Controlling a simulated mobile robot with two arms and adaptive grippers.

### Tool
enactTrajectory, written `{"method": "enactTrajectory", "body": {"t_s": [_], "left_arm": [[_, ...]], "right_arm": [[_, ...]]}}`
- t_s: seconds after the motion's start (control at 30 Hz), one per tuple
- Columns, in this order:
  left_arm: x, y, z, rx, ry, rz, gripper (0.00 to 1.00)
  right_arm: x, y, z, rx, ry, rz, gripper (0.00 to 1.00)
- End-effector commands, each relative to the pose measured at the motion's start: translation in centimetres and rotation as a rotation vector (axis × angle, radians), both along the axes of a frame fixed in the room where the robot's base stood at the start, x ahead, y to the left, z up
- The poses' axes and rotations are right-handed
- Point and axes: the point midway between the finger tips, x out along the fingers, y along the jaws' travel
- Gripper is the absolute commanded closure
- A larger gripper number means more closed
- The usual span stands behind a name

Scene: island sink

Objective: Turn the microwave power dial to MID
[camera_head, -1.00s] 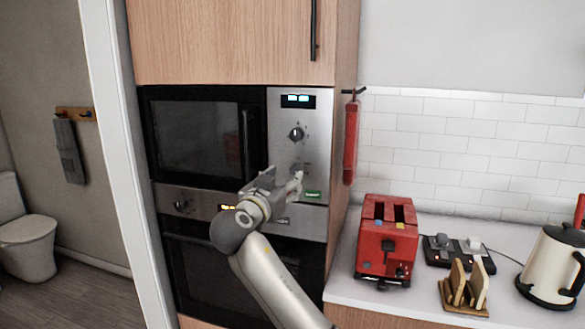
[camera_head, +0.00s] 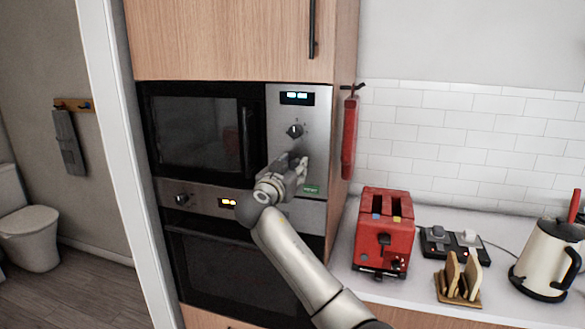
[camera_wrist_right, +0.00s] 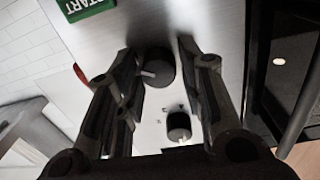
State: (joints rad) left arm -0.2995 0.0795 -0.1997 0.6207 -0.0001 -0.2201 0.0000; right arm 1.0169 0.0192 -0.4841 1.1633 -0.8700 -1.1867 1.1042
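The microwave (camera_head: 205,135) is built into the wooden cabinet, with a steel control panel on its right. An upper black dial (camera_head: 295,131) shows clear below the lit display. It also shows in the right wrist view (camera_wrist_right: 179,126), beyond the fingers. A lower black dial (camera_wrist_right: 158,68) with a white mark sits between the fingertips of my right gripper (camera_wrist_right: 160,52), near the green START button (camera_wrist_right: 88,6). The fingers are open around this dial; firm contact cannot be told. In the head view my right gripper (camera_head: 298,161) largely covers the lower dial. Dial labels are unreadable. My left gripper is out of view.
An oven (camera_head: 235,265) sits below the microwave. A red toaster (camera_head: 372,243), a toast rack (camera_head: 459,279) and a kettle (camera_head: 545,262) stand on the white counter.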

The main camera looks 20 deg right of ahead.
Motion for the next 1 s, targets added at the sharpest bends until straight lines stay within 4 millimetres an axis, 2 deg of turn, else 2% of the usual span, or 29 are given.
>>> {"method": "enactTrajectory", "body": {"t_s": [0.03, 0.2, 0.57, 1.0], "left_arm": [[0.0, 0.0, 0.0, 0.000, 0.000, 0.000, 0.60], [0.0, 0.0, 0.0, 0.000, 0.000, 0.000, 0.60], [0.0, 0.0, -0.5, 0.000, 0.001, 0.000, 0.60], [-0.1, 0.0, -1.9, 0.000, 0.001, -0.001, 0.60]], "right_arm": [[0.0, 0.0, 0.0, 0.000, 0.000, 0.000, 0.76], [0.0, 0.0, 0.0, 0.000, 0.000, 0.000, 0.97], [0.0, 0.0, -0.1, -0.051, 0.035, 0.001, 0.97], [0.0, 0.1, -0.2, -0.340, 0.231, 0.000, 0.97]]}}
